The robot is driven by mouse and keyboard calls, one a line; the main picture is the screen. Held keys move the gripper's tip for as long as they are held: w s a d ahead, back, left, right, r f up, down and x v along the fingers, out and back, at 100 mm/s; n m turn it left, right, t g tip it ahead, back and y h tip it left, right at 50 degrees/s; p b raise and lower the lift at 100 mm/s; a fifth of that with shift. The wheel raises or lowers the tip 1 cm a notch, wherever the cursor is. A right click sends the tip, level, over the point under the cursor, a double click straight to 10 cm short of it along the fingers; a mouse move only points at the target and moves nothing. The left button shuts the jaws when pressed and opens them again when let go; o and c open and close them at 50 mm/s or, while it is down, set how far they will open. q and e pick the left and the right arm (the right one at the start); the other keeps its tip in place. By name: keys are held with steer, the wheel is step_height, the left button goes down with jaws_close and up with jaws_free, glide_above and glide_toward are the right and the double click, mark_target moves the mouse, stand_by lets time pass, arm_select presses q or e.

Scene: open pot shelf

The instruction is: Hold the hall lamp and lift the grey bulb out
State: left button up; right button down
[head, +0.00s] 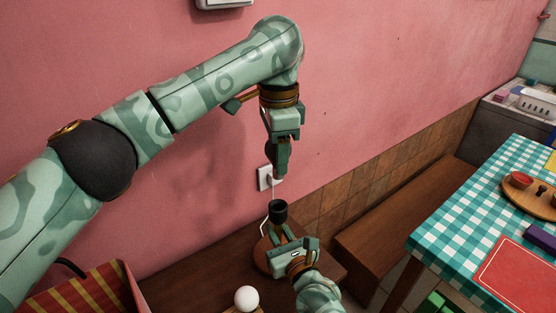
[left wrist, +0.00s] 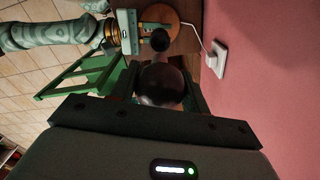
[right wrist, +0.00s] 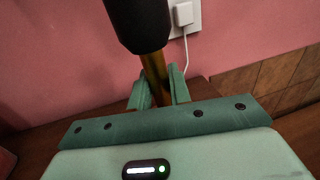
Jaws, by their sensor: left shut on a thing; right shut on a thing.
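The hall lamp has a black socket (head: 278,211), a brass stem (right wrist: 153,72) and a round wooden base (head: 262,258), and stands on a brown wooden surface. My right gripper (head: 286,240) is shut on the stem just below the socket; its fingers (right wrist: 158,92) show in the right wrist view. My left gripper (head: 278,172) points down above the socket. In the left wrist view the grey bulb (left wrist: 160,84), dark and round, sits between its fingers, apart from the socket (left wrist: 160,40). In the head view the fingers mostly hide the bulb.
A white bulb (head: 246,297) stands at the bottom of the head view. A red and yellow striped container (head: 85,292) is at lower left. A white cord runs to a wall socket (head: 265,178) close behind the lamp.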

steer(key=c, duration=1.2)
jaws_free()
